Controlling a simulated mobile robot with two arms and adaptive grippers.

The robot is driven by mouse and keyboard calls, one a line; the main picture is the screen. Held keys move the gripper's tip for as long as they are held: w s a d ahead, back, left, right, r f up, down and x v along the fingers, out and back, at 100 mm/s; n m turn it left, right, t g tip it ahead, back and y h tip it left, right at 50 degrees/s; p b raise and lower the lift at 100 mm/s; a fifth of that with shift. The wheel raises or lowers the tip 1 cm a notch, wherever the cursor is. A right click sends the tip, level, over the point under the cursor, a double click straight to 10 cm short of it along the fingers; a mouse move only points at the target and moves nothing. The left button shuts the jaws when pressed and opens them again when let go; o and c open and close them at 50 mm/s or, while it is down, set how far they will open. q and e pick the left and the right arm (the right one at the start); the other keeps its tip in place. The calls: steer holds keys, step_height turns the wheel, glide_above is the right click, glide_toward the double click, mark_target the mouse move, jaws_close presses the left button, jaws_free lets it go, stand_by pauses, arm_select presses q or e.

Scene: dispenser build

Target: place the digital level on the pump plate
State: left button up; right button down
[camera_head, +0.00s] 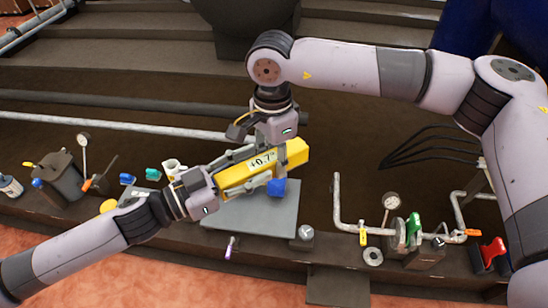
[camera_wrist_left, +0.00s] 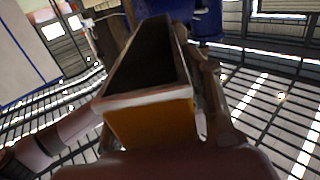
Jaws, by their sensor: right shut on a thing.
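The yellow digital level (camera_head: 297,153), with a display reading about +0.7°, is tilted above the grey pump plate (camera_head: 233,218). Whether it touches the plate cannot be told. My right gripper (camera_head: 279,160) comes from above and is shut on the level near its right half. My left gripper (camera_head: 230,180) is open, with its fingers spread around the level's left part. In the left wrist view the level's yellow end (camera_wrist_left: 150,123) fills the middle, close to the camera. The grippers and the level hide part of the plate.
Pipes, a gauge (camera_head: 391,201) and a green-handled valve (camera_head: 413,228) stand right of the plate. A dark container (camera_head: 62,178) and small parts are at left. A grey pipe (camera_head: 110,124) runs behind.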

arm_select(q)
steer(key=shift+o, duration=0.9)
